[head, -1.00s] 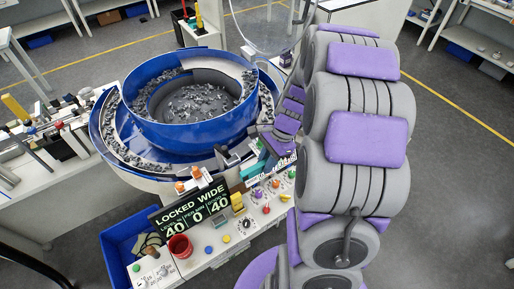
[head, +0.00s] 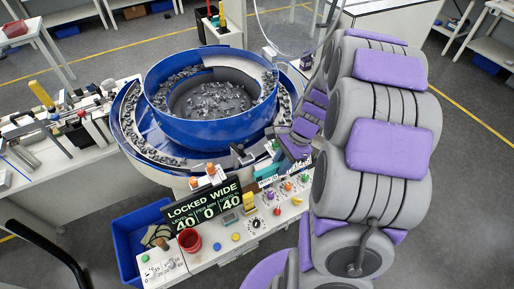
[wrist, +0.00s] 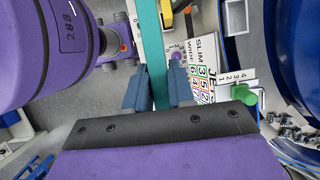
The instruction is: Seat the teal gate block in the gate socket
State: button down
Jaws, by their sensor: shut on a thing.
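The teal gate block (wrist: 149,35) is a long, flat teal bar in the wrist view. It runs from the top edge down between the two blue-grey fingers of my gripper (wrist: 160,82). The fingers are shut on it from both sides. Its far end is cut off by the top of the picture. In the head view my gripper is small and partly hidden by my arm, at the right of the bowl feeder (head: 210,122). A teal piece (head: 267,171) shows below it, beside the panel. I cannot make out the gate socket.
A control panel (head: 222,247) with knobs and buttons stands in front of the bowl. Its display (head: 203,209) reads LOCKED WIDE, 40, 0, 40. A green knob (wrist: 243,95) is near my gripper's right.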

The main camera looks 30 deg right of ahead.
jog(key=w+f, duration=0.4)
jog(key=w, duration=0.8)
jog(key=shift+d+f, duration=0.2)
jog(key=shift+d, duration=0.1)
jog(key=shift+f, duration=0.1)
jog(key=c, duration=1)
grip_release()
jog(key=shift+o, duration=0.2)
jog(key=shift+f+b, duration=0.25)
jog(key=shift+b, duration=0.3)
